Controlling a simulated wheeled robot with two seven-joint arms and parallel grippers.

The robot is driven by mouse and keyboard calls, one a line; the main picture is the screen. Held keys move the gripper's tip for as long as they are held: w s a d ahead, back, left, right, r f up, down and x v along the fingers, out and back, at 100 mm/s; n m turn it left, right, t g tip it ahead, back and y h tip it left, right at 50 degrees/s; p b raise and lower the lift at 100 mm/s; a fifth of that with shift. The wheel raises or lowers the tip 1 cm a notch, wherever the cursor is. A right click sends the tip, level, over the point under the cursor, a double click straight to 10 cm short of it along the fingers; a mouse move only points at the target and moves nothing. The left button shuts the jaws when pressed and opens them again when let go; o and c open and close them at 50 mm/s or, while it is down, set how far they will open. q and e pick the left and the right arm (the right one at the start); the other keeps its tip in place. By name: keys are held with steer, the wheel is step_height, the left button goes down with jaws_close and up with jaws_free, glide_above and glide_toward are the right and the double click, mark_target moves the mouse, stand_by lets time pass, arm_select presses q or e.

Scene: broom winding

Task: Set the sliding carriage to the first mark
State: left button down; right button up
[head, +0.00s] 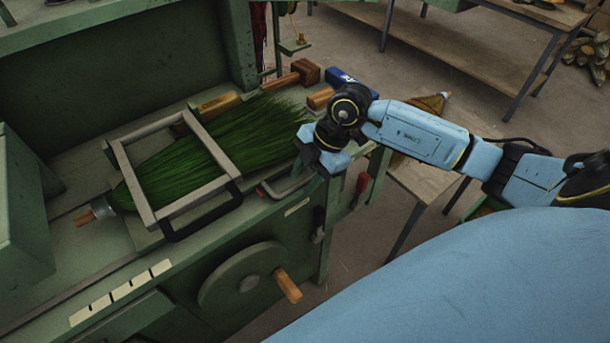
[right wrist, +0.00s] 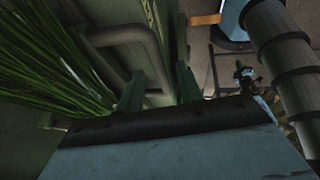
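The sliding carriage looks to be the grey rectangular frame (head: 146,197) lying over a green broom (head: 260,135) on the green machine. A black loop handle (head: 205,230) sticks out from its front side. Several pale mark plates (head: 121,292) sit on the machine's front edge at lower left. Another pale plate (head: 297,207) is farther right, near the metal loop. My right gripper (head: 322,163) hovers at the bristle end, right of the carriage and apart from its handle. My left gripper is out of view.
A bent metal loop (head: 287,188) lies close to my right gripper and also shows in the right wrist view (right wrist: 128,35). A crank wheel (head: 243,280) with a wooden grip is on the machine's front.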

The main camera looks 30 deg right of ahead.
jaws_close()
stand_by(0.3)
steer(key=shift+a, duration=0.1)
